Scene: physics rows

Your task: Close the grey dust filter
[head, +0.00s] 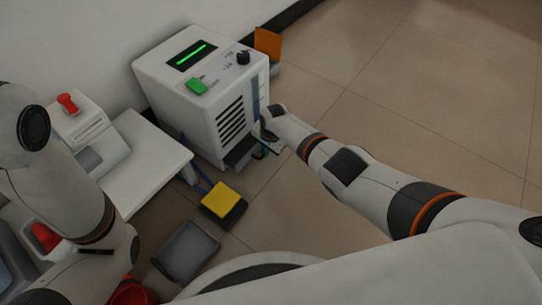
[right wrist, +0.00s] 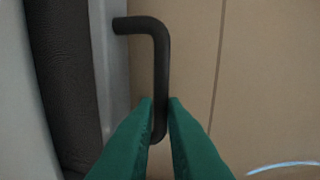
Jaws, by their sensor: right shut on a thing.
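A white box-shaped machine (head: 185,115) with a green-lit display and front slats stands against the wall. A blue-grey strip (head: 256,97) runs up its right front edge; I cannot tell for sure whether it is the dust filter. My right gripper (head: 264,138) is low at this corner of the machine. In the right wrist view, its green fingers (right wrist: 160,110) are shut on a black bent handle (right wrist: 161,55). The handle joins a narrow grey panel (right wrist: 110,65) beside a dark band. My left arm shows at the left, but its gripper does not.
A dark ledge (head: 240,152) juts from the machine's lower front. A white table (head: 145,160) stands left of it. A yellow-topped block (head: 222,200) and a grey bin (head: 186,250) are below. An orange panel (head: 268,43) is behind. The floor at right is clear.

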